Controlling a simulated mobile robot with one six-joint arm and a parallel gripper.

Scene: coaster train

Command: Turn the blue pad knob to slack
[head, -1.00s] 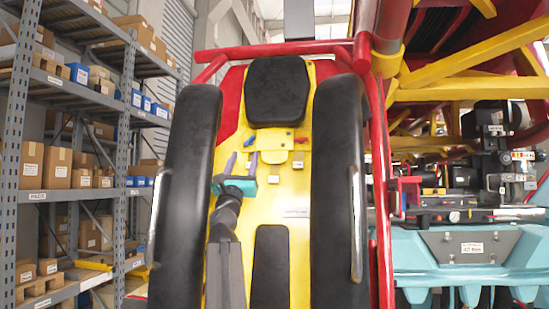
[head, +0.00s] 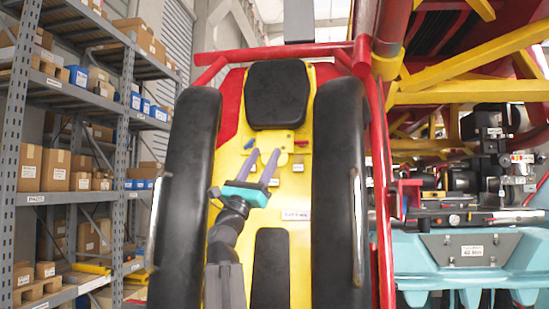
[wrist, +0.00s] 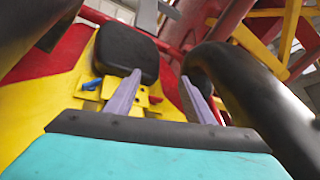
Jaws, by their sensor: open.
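The small blue knob (head: 249,144) sits on the yellow seat back under the black headrest (head: 276,94). It also shows in the wrist view (wrist: 93,84), left of both fingers. A red knob (head: 301,143) sits at the right end of the same yellow bracket, and in the wrist view the red knob (wrist: 155,99) shows between the fingers. My gripper (head: 264,154) is open and empty. Its two purple fingers point up toward the bracket, with the left fingertip just below and right of the blue knob. Whether it touches anything cannot be told.
Thick black restraints stand on the left (head: 185,190) and right (head: 340,190) of the seat back, close around my arm. A red tube frame (head: 378,180) runs along the right. Shelves with boxes stand at far left.

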